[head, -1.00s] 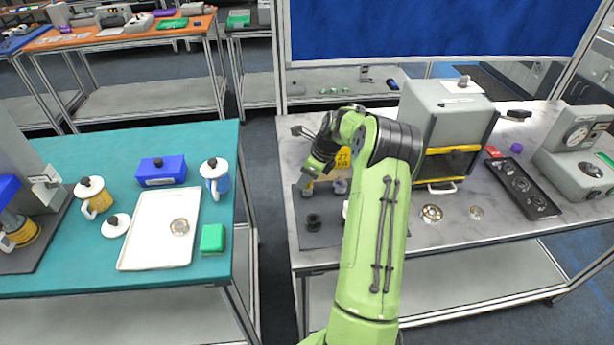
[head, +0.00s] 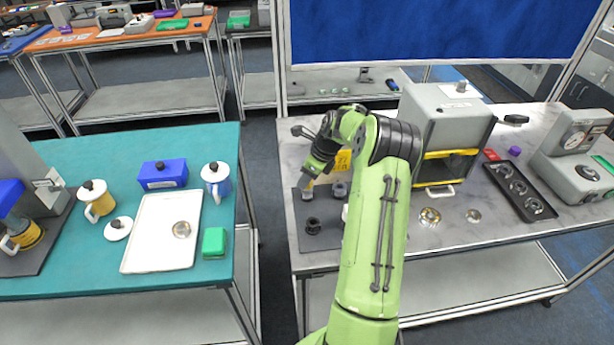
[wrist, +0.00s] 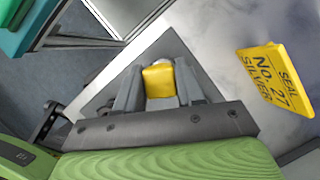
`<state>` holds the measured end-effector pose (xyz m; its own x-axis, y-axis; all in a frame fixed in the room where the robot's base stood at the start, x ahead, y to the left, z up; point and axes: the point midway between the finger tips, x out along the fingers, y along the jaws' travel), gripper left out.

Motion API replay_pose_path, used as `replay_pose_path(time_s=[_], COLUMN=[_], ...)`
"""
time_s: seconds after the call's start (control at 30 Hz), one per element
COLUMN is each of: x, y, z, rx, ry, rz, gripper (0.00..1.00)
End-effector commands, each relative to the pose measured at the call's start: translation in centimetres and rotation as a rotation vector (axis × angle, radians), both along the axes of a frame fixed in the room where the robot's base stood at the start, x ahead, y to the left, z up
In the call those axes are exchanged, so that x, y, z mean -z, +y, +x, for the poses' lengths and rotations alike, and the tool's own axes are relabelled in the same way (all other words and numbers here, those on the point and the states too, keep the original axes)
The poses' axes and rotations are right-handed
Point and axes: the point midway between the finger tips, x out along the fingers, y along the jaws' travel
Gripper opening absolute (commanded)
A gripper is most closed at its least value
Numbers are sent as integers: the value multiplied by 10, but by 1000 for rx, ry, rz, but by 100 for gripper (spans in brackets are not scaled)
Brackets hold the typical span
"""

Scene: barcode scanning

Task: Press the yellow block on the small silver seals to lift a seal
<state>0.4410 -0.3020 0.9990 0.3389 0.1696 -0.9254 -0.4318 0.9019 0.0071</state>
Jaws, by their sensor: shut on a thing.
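The yellow block (wrist: 158,80) is between the two grey fingers of my gripper (wrist: 158,92) in the wrist view. The fingers are shut on it. In the head view my gripper (head: 308,181) points down over the left part of a dark mat (head: 322,240). I cannot make out the block there. A yellow sign reading "SEAL No. 27 SILVER" (wrist: 277,76) stands to the right of the gripper in the wrist view; the sign also shows behind my arm in the head view (head: 342,162). I cannot make out the small silver seals or any contact with the block.
A black round piece (head: 312,226) and a grey cylinder (head: 340,190) stand on the mat. Right of my arm are a grey cabinet (head: 447,112), round metal parts (head: 430,216) and a black tray (head: 514,190). A teal table (head: 95,265) is at the left, across a gap.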

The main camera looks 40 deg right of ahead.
Motion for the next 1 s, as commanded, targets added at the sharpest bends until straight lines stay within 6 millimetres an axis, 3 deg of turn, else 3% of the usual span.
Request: replay_pose_path(time_s=[0.67, 1.0], x=[-53, -53], y=[-1, -1], z=[1, 1], rx=[-1, -1], ry=[-6, -6], rz=[-3, -3], gripper=[1, 1])
